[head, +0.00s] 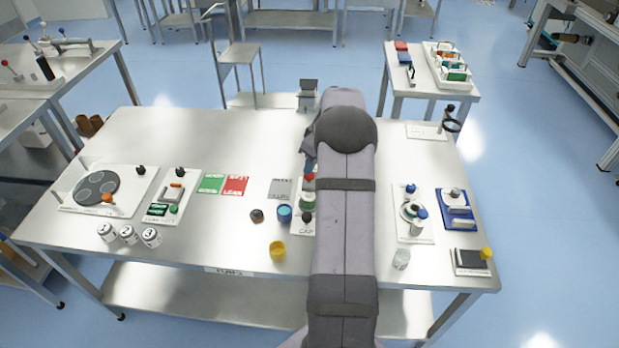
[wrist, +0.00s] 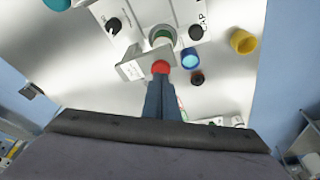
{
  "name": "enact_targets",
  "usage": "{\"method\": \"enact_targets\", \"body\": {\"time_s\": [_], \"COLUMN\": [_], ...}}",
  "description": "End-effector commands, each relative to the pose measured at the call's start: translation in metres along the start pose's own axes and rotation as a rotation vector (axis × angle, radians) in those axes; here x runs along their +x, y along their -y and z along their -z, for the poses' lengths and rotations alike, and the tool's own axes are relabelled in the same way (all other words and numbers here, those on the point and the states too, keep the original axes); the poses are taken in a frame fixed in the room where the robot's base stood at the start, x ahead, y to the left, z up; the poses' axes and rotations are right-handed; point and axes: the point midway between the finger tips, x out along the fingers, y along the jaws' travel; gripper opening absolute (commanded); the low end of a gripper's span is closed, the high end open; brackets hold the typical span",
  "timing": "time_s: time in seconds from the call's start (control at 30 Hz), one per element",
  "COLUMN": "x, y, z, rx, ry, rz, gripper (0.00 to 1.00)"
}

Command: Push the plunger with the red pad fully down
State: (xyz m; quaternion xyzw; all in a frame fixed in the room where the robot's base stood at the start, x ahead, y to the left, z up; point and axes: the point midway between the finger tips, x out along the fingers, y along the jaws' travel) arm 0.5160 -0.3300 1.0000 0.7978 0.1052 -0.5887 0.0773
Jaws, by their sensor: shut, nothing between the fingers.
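The red pad (wrist: 160,67) shows in the wrist view as a round red top beside a grey metal bracket (wrist: 131,66). A white and green round part (wrist: 161,37) is just beyond it on a white plate marked CAP. The plunger's shaft is hidden.
A blue cup (head: 284,213), a dark brown cup (head: 257,215) and a yellow cup (head: 277,250) stand left of the plate. A white-based fixture (head: 413,215) stands right of my arm. The table's back left is clear.

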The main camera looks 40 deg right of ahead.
Motion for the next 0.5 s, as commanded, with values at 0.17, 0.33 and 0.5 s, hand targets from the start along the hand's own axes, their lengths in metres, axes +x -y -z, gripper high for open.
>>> {"method": "enact_targets", "body": {"time_s": [0.17,0.33,0.5], "x": [-0.002,-0.011,-0.026], "y": [0.0,0.0,0.0], "z": [0.001,0.004,0.008], "rx": [0.0,-0.001,-0.001], "ry": [-0.001,-0.001,-0.001], "rz": [-0.001,-0.001,-0.002], "gripper": [0.0,0.0,0.0]}}
